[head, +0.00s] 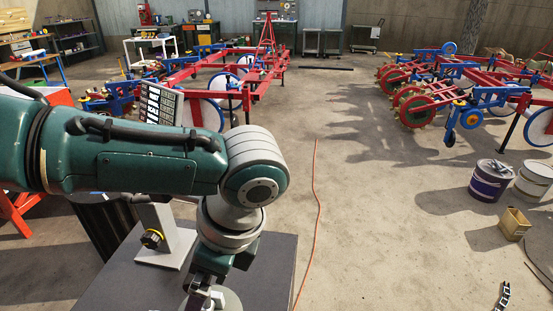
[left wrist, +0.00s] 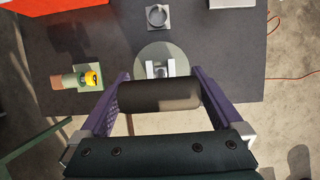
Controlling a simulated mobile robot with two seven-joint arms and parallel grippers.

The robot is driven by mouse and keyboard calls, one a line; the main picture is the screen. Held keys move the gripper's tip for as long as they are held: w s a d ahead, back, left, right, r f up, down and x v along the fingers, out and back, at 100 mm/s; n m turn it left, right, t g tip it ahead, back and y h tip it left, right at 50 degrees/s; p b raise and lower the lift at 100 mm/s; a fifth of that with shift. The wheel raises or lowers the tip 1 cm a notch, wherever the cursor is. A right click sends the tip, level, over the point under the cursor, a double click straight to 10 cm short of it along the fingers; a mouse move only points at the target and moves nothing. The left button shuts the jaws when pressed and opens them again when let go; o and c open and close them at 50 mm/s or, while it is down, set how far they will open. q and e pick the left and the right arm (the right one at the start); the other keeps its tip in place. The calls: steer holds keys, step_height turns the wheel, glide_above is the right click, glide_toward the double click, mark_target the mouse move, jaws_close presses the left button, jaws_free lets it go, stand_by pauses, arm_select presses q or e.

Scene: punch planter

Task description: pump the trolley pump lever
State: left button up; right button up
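A dark cylindrical bar (left wrist: 160,95), which looks like the pump lever's handle, lies crosswise between the fingers of my left gripper (left wrist: 160,76) in the left wrist view. The fingers stand wide apart, one near each end of the bar. I cannot tell whether they press on it. Past the bar is a pale round base (left wrist: 145,60) with an upright metal fork. In the head view my left gripper (head: 205,297) is at the bottom edge, partly cut off, and the lever is not clear there. My right gripper is not in view.
A small ring fixture (left wrist: 157,16) stands further along the table. Buckets (head: 491,181) and a cardboard box (head: 514,224) stand right. A red cord (head: 316,200) crosses open floor.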

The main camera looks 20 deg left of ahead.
arm_select(q)
steer(key=v, duration=1)
steer(key=shift+c, duration=0.2)
